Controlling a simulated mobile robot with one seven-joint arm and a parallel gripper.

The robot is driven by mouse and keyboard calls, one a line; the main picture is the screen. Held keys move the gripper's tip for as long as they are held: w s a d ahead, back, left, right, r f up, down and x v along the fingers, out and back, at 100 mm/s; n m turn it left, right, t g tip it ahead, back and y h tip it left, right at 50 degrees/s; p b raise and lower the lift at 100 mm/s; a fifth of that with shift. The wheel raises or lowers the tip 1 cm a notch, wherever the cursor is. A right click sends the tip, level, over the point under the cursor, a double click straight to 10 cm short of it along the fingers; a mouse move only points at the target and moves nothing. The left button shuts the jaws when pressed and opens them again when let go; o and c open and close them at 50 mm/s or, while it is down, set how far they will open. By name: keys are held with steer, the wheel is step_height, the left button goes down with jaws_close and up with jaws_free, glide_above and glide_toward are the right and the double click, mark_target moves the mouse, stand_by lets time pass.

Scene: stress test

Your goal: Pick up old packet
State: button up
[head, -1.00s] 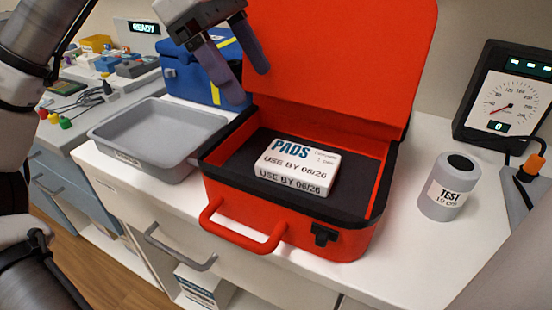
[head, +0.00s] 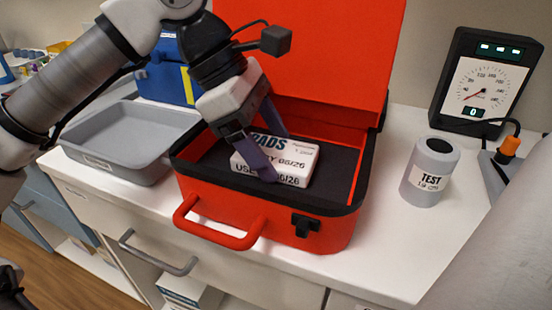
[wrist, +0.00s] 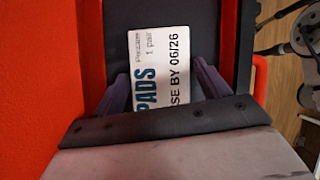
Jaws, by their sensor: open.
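The packet (head: 300,158) is a white box marked PADS and USE BY 06/26. It lies flat on the dark lining inside the open red case (head: 200,236). My gripper (head: 274,158) is open over the packet, with one purple finger in front of it and the other behind it. In the wrist view the packet (wrist: 160,60) shows between the two fingers (wrist: 160,90), its near end hidden by my gripper. I cannot tell whether the fingers touch it.
The raised red lid (head: 320,50) stands behind the packet. A grey tray (head: 125,150) is left of the case. A grey TEST cylinder (head: 428,172) and a dial gauge (head: 484,85) stand to the right. The white counter (head: 385,225) is clear between case and cylinder.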

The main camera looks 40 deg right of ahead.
steer(key=shift+s+f, duration=0.1)
steer(key=shift+f, duration=0.2)
stand_by(0.4)
steer(key=c, duration=0.7)
steer(key=shift+o, duration=0.2)
